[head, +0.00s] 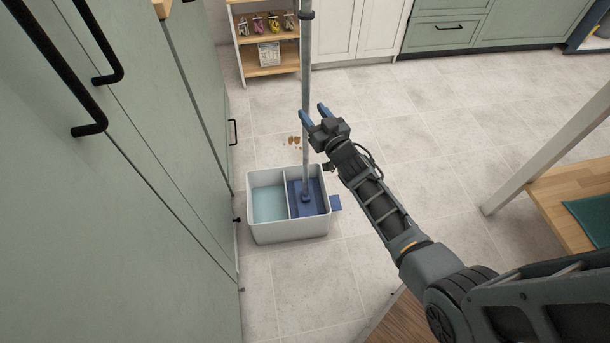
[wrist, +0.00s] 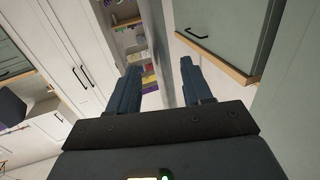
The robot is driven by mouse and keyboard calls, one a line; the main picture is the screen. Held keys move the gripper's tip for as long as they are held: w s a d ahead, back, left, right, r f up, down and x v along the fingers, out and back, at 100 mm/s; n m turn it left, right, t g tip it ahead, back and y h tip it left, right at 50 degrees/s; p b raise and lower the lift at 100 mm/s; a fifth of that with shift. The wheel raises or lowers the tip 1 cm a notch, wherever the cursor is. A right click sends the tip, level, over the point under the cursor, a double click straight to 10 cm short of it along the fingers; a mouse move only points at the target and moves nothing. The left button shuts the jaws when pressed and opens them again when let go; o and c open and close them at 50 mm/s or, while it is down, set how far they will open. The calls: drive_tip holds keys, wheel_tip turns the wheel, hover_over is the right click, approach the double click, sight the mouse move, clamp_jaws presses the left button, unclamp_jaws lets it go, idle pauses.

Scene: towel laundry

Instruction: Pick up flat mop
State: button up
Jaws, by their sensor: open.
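The flat mop (head: 305,65) stands upright, its long grey pole rising out of the top of the head view. Its blue head rests in the right compartment of a white bucket (head: 288,231). My gripper (head: 312,111) is open beside the pole, well above the bucket, with one blue fingertip overlapping the pole in the picture. In the wrist view my gripper (wrist: 162,82) has its two fingers apart. Contact with the pole cannot be made out.
The bucket's left compartment holds pale blue water (head: 268,203). Green cabinets (head: 130,180) with black handles stand close on the left. A wooden shelf (head: 270,70) and cabinets line the back. A wooden bench (head: 562,200) is at the right. Tiled floor (head: 440,130) is open between.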

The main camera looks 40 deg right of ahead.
sight(308, 108)
drive_tip(key=b+x, duration=0.1)
drive_tip(key=x, duration=0.3)
drive_tip(key=shift+w+f, duration=0.1)
drive_tip(key=shift+w, duration=0.1)
clamp_jaws()
